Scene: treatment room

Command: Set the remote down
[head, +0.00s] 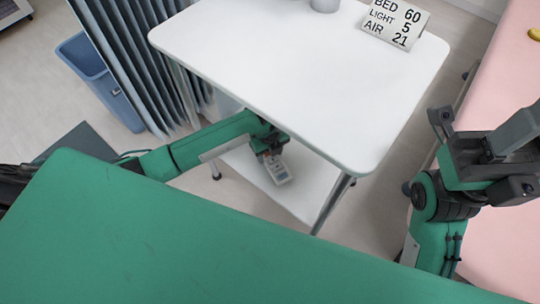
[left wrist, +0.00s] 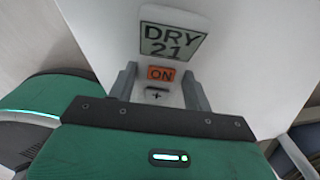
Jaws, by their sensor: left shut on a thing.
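The remote (head: 279,172) is a pale handset with a display reading DRY 21, an orange ON button and a plus button, clear in the left wrist view (left wrist: 170,42). My left gripper (head: 268,154) is shut on it, with one finger on each side of its lower part. The remote is below the tabletop's level, over the white lower shelf (head: 305,199) of the table. I cannot tell whether it touches the shelf. My right gripper (head: 487,150) is at the right, near the pink bed; its fingers do not show clearly.
The white tabletop (head: 290,75) overhangs my left wrist. A sign (head: 395,20) reading BED 60, LIGHT 5, AIR 21 and a grey cup-like thing (head: 325,4) stand on it. A blue bin (head: 100,80) and a folded grey screen (head: 150,60) are left. The pink bed (head: 505,60) is right.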

